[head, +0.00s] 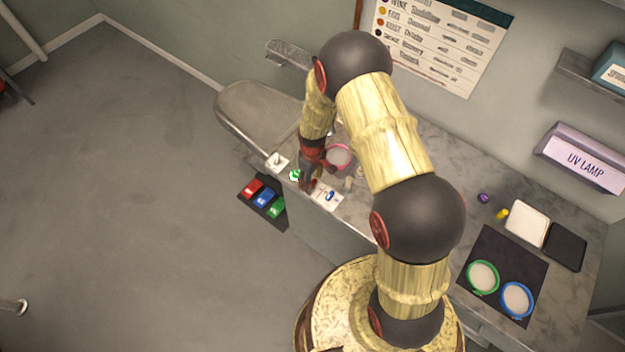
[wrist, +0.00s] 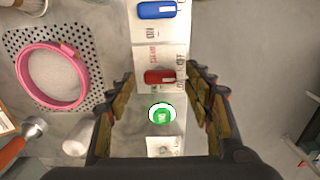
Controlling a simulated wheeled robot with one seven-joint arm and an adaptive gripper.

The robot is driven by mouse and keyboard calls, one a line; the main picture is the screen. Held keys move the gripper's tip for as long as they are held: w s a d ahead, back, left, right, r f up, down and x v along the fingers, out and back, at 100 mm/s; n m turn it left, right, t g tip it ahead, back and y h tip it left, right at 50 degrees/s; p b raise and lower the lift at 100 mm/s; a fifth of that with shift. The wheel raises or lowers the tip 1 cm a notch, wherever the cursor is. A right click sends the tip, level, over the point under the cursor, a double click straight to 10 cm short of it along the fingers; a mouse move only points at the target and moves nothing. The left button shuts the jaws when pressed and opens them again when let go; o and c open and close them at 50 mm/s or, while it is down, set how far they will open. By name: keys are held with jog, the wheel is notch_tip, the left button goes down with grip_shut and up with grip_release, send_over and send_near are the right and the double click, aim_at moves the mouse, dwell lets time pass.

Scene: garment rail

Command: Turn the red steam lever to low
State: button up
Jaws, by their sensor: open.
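The red lever (wrist: 160,77) is a short red handle on a white plate in the wrist view. It lies crosswise, with a label reading like STEAM beside it and small marks at its right end. My gripper (wrist: 161,75) is open, with one finger on each side of the red lever. I cannot tell whether a finger touches it. In the head view my gripper (head: 311,180) is over the front edge of the counter, and it hides most of the red lever.
A blue lever (wrist: 157,10) and a green button (wrist: 162,113) sit on either side of the red lever. A pink hoop (wrist: 83,77) lies on a perforated mat to the left. Open floor (head: 120,200) lies left.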

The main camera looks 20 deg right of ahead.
jog(key=shift+c, duration=1.4)
jog(key=c, duration=0.9)
